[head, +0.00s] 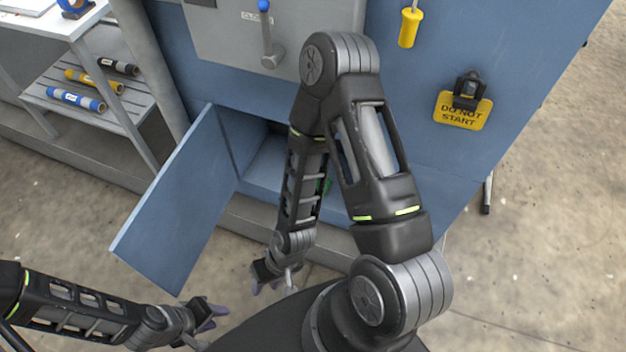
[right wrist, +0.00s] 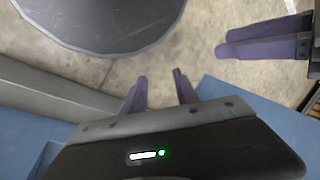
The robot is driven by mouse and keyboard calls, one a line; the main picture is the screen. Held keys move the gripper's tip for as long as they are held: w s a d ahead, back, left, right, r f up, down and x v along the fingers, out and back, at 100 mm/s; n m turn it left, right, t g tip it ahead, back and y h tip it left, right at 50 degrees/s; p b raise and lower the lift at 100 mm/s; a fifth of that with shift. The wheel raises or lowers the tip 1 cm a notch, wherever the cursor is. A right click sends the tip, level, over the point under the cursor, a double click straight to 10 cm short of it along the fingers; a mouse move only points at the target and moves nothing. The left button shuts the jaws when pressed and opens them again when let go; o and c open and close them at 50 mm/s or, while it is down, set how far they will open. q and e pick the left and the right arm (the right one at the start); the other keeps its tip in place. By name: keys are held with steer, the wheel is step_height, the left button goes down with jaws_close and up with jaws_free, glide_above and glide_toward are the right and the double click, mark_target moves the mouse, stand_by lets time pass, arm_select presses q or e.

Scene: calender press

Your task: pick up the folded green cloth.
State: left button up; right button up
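A small patch of green (head: 326,186), which looks like part of the cloth, shows in the open lower cabinet (head: 268,165) in the head view. My right arm hides most of it, so its fold cannot be seen. My right gripper (head: 273,288) hangs low in front of the cabinet, apart from the green patch. Its purple fingers stand apart and empty in the right wrist view (right wrist: 160,92). My left gripper (head: 213,317) is at the lower left, open and empty, over the floor. Its purple fingers also show in the right wrist view (right wrist: 265,39).
The blue cabinet door (head: 175,205) stands open to the left. A grey shelf (head: 120,110) with several rollers is at the far left. A yellow DO NOT START tag (head: 462,112) and a yellow-handled tool (head: 410,27) are on the blue machine. Concrete floor (head: 70,220) is free at left.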

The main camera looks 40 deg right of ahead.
steer(key=shift+o, duration=0.2)
